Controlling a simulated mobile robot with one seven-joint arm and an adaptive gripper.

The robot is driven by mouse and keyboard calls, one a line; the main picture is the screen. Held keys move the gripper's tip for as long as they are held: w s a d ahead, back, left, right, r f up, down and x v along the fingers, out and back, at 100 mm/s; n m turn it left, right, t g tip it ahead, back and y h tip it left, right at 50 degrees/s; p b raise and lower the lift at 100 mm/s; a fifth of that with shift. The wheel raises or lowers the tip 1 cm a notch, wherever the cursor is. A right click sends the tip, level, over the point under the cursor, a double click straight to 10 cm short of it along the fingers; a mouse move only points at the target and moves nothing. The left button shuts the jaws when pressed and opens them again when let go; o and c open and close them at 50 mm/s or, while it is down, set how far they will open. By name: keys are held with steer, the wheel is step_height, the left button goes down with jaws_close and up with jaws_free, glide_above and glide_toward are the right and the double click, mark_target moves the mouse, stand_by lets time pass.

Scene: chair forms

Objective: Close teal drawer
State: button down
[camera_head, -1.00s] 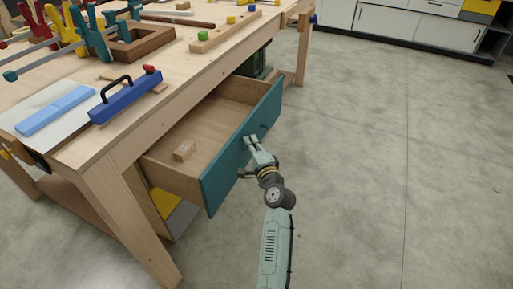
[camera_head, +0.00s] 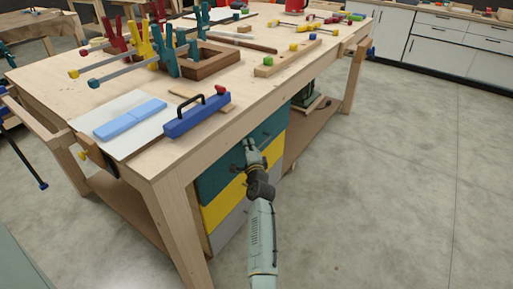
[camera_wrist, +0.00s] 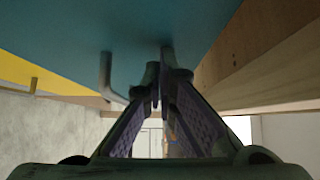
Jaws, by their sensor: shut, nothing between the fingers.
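The teal drawer (camera_head: 219,176) is the top drawer under the workbench. Its front now sits flush, or nearly so, above the yellow drawer front. My gripper (camera_head: 250,146) is at the teal front, shut and empty, with its fingertips at or very near the surface. In the wrist view the teal front (camera_wrist: 130,30) fills the top, and my gripper's fingertips (camera_wrist: 160,75) are together just beside a bent metal handle (camera_wrist: 106,72). Whether the fingertips touch the front is hard to tell. The drawer's inside is hidden.
The workbench (camera_head: 130,165) has a wooden leg left of the drawers. Below the teal front are a yellow drawer (camera_head: 223,204) and a grey drawer (camera_head: 230,228). The concrete floor to the right is clear.

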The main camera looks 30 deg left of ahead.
steer(key=shift+a, duration=1.05)
